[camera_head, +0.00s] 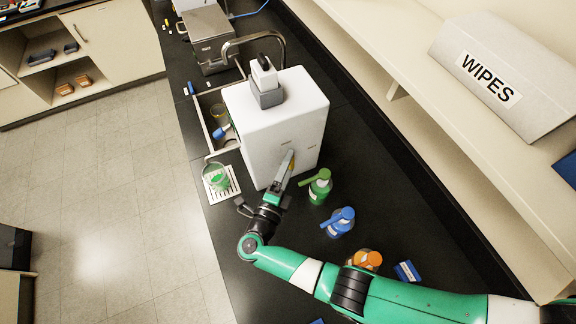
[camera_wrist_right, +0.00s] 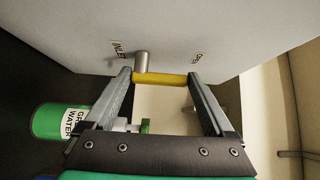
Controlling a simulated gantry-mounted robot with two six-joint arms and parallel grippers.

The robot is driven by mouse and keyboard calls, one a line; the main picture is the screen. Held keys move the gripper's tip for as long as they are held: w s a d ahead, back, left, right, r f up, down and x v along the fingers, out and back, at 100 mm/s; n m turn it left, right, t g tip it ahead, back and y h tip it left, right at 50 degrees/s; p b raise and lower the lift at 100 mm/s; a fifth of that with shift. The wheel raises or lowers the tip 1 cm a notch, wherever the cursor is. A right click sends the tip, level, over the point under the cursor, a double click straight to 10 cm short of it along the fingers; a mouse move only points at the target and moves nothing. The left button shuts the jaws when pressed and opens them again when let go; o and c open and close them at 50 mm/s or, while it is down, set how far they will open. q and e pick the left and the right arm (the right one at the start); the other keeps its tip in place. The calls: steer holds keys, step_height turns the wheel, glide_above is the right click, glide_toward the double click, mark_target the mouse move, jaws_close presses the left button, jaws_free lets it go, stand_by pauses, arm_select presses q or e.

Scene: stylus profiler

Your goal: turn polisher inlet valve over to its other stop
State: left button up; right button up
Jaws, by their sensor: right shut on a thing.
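The polisher is a white box (camera_head: 255,135) on the black counter. Its inlet valve has a yellow lever (camera_wrist_right: 162,79) on a short grey stem, on the side face. In the right wrist view the lever lies crosswise between my right fingertips, with one small label, seemingly "INLET", left of the stem and another to its right. My right gripper (camera_head: 289,163) is shut on the lever; it also fills the right wrist view (camera_wrist_right: 162,80). In the head view the fingers hide most of the lever. My left gripper is not in view.
A green bottle (camera_head: 320,187), a blue bottle (camera_head: 340,222) and an orange-topped bottle (camera_head: 367,260) stand close right of my right gripper. A drip tray (camera_head: 233,190) with a green-tinted vessel (camera_head: 217,178) lies to its left. A sink and tap (camera_head: 283,48) are behind.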

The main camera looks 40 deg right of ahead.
steer(key=o, duration=1.1)
steer(key=shift+a, duration=0.1)
steer(key=b+v, duration=0.1)
steer(key=v, duration=1)
steer(key=shift+s+a+b, duration=0.15)
steer(key=shift+s+b, duration=0.05)
steer(key=shift+b, duration=0.15)
steer(key=shift+r, duration=0.1)
